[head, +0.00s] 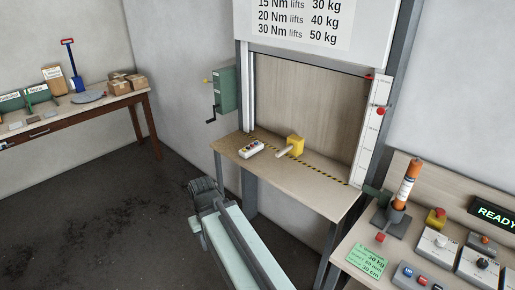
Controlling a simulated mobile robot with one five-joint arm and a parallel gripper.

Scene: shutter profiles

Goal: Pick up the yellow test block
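The yellow test block (296,144) sits on the wooden bench top (310,189) under the shutter opening, by the black-and-yellow striped line. A pale, short bar sticks out from its lower left side. I cannot make out gripper fingers anywhere in the head view. A mint-green and dark grey long part, probably mine, rises from the bottom edge in front of the bench and ends in a dark ribbed piece. Nothing visible touches the block.
A small control box (251,149) with buttons lies left of the block. A wood panel (306,110) stands behind. At right, a bench holds an orange tube (408,181) and switch boxes (435,244). A table (75,116) with cartons stands far left. The dark floor (90,220) between is clear.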

